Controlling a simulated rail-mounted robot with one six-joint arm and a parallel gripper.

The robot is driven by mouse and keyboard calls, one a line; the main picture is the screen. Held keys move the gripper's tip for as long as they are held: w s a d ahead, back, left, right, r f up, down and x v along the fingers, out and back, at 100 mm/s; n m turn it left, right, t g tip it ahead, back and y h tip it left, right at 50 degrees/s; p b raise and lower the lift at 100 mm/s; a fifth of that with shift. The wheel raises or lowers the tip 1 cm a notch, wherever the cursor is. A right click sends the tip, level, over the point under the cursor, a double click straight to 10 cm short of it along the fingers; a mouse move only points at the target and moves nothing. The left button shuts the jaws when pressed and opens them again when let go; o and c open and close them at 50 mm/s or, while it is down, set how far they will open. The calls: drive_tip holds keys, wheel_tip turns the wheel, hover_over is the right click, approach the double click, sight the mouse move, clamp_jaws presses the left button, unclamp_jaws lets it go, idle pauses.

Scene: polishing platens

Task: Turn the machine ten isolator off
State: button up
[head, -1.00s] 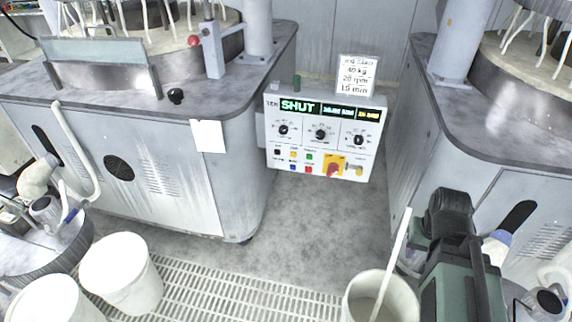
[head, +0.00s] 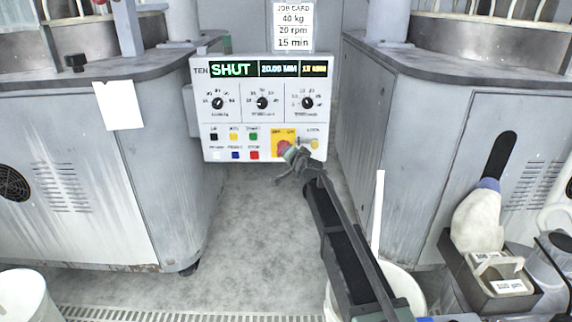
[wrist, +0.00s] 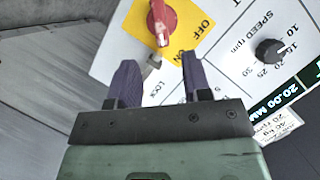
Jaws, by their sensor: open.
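The machine ten control panel (head: 230,122) reads "TEN SHUT" on its display. Its isolator is a red handle (head: 284,147) on a yellow plate, partly covered by my gripper in the head view. The wrist view shows the red handle (wrist: 160,22) and the yellow plate (wrist: 187,20) with OFF and ON printed on it; I cannot tell which mark the handle is set to. My gripper (wrist: 158,82) is open and empty. Its two dark fingers point at the panel just short of the handle, with a small grey lock piece (wrist: 152,64) seen between them.
A job card (head: 293,25) stands above the panel. Grey machine cabinets flank it on the left (head: 90,180) and right (head: 400,150). A white bucket (head: 405,285) stands below my arm. A caddy (head: 490,285) is at the right. The floor below the panel is clear.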

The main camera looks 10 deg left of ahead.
drive_tip(key=b+x, duration=0.3)
drive_tip(key=x, duration=0.7)
drive_tip(key=shift+w+a+f, duration=0.15)
drive_tip(key=shift+w+a, duration=0.05)
drive_tip(key=shift+w, duration=0.1)
drive_tip(key=shift+c, duration=0.4)
clamp_jaws()
